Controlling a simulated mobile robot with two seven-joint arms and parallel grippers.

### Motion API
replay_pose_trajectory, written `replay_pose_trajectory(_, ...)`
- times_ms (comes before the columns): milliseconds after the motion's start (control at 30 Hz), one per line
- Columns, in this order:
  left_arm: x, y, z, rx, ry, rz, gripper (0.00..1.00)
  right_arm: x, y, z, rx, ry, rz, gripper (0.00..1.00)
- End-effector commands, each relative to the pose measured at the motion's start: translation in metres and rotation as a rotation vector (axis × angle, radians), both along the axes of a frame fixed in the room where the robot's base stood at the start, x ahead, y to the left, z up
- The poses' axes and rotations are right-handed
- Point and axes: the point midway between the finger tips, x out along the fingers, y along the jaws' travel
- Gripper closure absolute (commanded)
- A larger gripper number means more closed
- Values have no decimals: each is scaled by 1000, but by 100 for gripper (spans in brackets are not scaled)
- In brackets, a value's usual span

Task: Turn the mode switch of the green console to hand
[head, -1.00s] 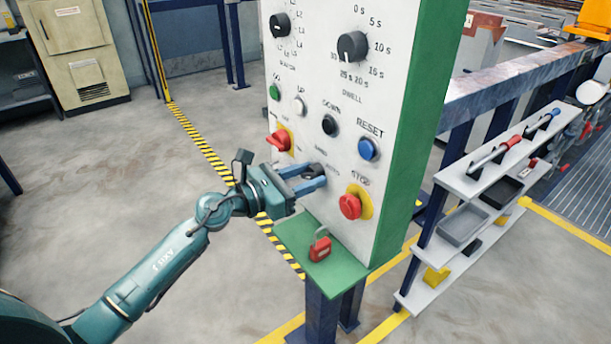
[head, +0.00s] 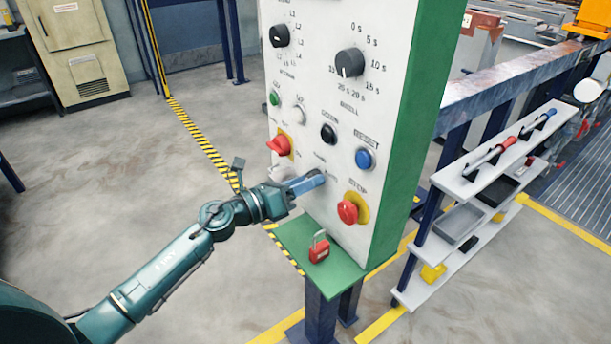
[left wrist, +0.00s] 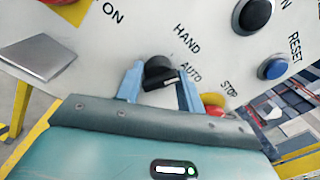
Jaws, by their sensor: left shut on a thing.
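The green console (head: 395,150) has a pale front panel with knobs, buttons and labels. Its mode switch (left wrist: 157,72) is a small black knob, with the words HAND and AUTO beside it in the left wrist view. A white mark on the knob points toward AUTO. My left gripper (head: 312,183) is at the panel, left of the red STOP button. In the left wrist view its blue fingers (left wrist: 160,88) are shut on the mode switch, one on each side. In the head view the fingers hide the switch. My right gripper is not in view.
The red STOP button (head: 348,212) on its yellow plate is close right of the fingers. A red switch (head: 279,145) is above left. A red padlock (head: 319,249) stands on the green ledge below. A shelf (head: 480,190) stands to the right. The floor at left is clear.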

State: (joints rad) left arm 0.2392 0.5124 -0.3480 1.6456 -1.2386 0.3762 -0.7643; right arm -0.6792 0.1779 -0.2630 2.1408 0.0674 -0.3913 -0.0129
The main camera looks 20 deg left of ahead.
Motion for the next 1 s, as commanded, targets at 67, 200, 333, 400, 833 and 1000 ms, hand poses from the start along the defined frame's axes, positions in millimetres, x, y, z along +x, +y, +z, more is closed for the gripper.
replay_pose_trajectory(67,1,3,2,-57,45,9,85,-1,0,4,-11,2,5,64)
replay_pose_trajectory(200,1,3,2,-147,115,8,85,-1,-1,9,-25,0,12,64)
replay_pose_trajectory(333,1,3,1,-217,171,9,85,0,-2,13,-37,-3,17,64)
replay_pose_trajectory(400,1,2,1,-251,197,8,85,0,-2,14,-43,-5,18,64)
replay_pose_trajectory(833,1,2,-2,-352,276,8,85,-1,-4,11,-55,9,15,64)
replay_pose_trajectory(1000,0,2,-2,-356,281,7,85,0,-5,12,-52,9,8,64)
